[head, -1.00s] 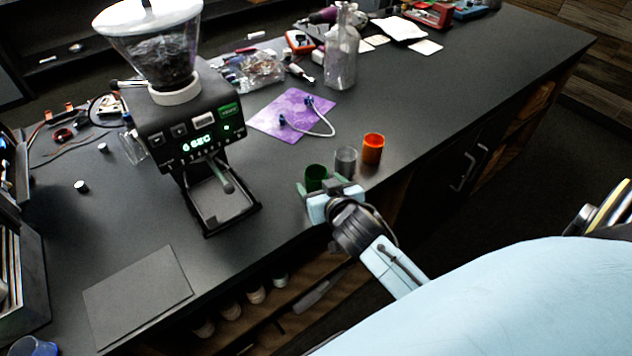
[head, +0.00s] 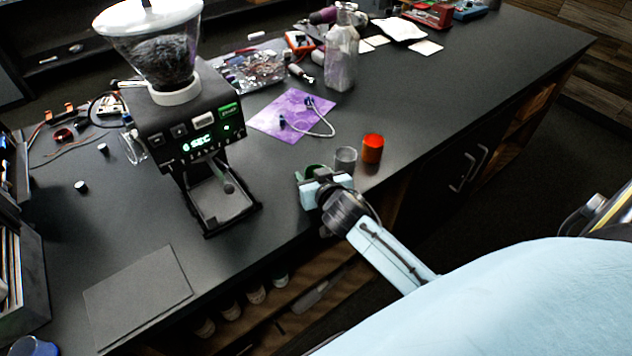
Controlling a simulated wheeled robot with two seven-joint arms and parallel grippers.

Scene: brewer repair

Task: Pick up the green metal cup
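The green metal cup (head: 313,169) stands near the front edge of the dark bench, right of the coffee grinder. Only part of its rim and upper side shows; my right gripper (head: 312,177) covers the rest. That gripper reaches in from the lower right and is right at the cup. Its fingers are mostly hidden behind its own body, so whether they are apart or closed on the cup cannot be seen. A grey metal cup (head: 345,160) stands close to the right of it, and an orange cup (head: 372,149) stands beyond that. My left gripper is not in view.
The grinder (head: 190,125) stands to the left, its tray (head: 218,200) near the gripper. A flat dark pad (head: 137,297) lies front left.

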